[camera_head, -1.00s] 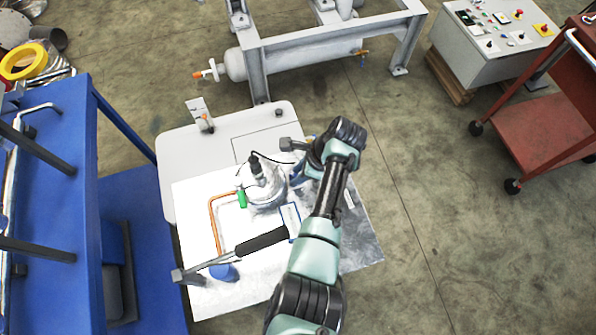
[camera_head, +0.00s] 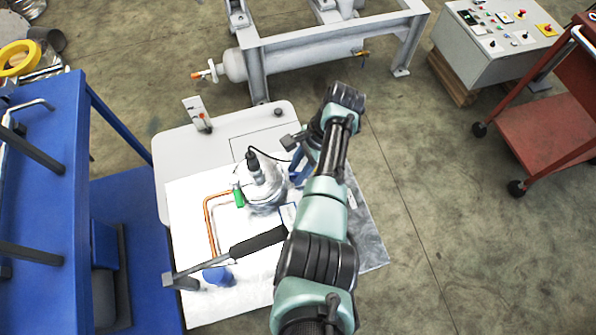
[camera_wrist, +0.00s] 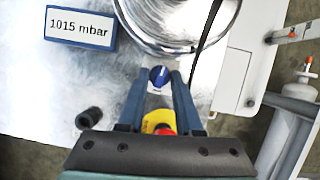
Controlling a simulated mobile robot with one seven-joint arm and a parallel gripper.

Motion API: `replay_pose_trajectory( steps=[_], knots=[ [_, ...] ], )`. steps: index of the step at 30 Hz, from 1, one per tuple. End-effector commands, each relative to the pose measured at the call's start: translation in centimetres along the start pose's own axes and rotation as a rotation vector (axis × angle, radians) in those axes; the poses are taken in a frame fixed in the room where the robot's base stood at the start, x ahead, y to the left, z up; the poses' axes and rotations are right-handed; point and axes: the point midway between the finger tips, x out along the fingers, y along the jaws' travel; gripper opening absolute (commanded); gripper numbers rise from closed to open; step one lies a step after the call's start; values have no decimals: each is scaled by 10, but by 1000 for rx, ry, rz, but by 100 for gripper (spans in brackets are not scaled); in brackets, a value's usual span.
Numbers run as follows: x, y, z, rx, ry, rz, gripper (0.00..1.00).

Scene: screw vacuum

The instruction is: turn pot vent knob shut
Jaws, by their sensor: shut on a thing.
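The metal pot (camera_head: 264,192) stands on the white sheet in the head view. Its shiny rounded rim (camera_wrist: 180,22) fills the top of the wrist view. The blue vent knob (camera_wrist: 159,76), with a white mark, sits just below the rim. My gripper (camera_wrist: 160,78) has its two blue fingers on either side of the knob and is shut on it. In the head view my gripper (camera_head: 299,172) is at the pot's right side, and the knob is hidden there.
A blue box reading "1015 mbar" (camera_wrist: 80,28) lies left of the knob. A yellow piece with a red top (camera_wrist: 160,123) shows between my fingers. A dark fitting (camera_wrist: 89,119) lies nearby.

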Motion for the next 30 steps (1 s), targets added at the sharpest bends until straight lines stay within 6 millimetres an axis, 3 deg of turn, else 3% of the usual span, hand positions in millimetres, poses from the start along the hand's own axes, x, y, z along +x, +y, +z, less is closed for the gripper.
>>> replay_pose_trajectory(
  steps=[10, 26, 27, 30],
  knots=[
    [1, -1, -1, -136, 2, 58, 0],
    [0, -1, 0, -162, 2, 68, 0],
    [0, -1, 0, -162, 2, 68, 36],
    [0, -1, 0, -161, 2, 68, 54]
  ],
)
